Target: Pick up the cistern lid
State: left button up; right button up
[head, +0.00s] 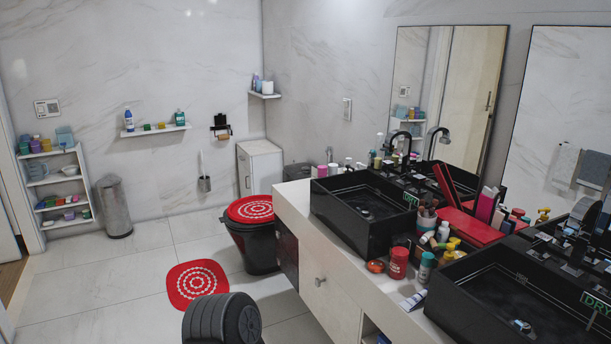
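A black toilet (258,247) with a red-and-white patterned seat cover (250,209) stands on the floor left of the counter. A dark, box-like top (298,171) shows behind it, against the right wall. It looks like the cistern with its lid on, but the counter and the bottles on it hide much of it, and I cannot make out the lid's edge. Neither of my grippers is in view.
The long counter (287,204) carries two black vessel sinks and many bottles. A white cabinet (260,167) stands behind the toilet. A red mat (196,284) lies on the floor. A metal bin (115,208) and white shelf unit (48,217) stand at left. The left floor is clear.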

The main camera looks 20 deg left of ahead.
aim_at(296, 171)
jog(key=u, duration=1.7)
jog(key=i, duration=3)
jog(key=i+l+u, duration=0.1)
jog(key=i, duration=1.35)
jog(key=i+z, duration=0.1)
jog(key=i, duration=0.35)
jog(key=i+z, duration=0.1)
jog(key=i, duration=0.4)
jog(key=i+j+z, duration=0.15)
jog(key=i, duration=0.3)
jog(key=i+j+z, duration=0.1)
jog(key=i, duration=0.4)
jog(key=i+j+z, duration=0.1)
jog(key=i, duration=0.35)
jog(key=i+l+z, duration=0.2)
jog(key=i+z, duration=0.7)
jog(key=i, duration=0.2)
jog(key=i+j+z, duration=0.2)
jog(key=i+z, duration=0.35)
jog(key=i, duration=0.55)
jog(key=z, duration=2)
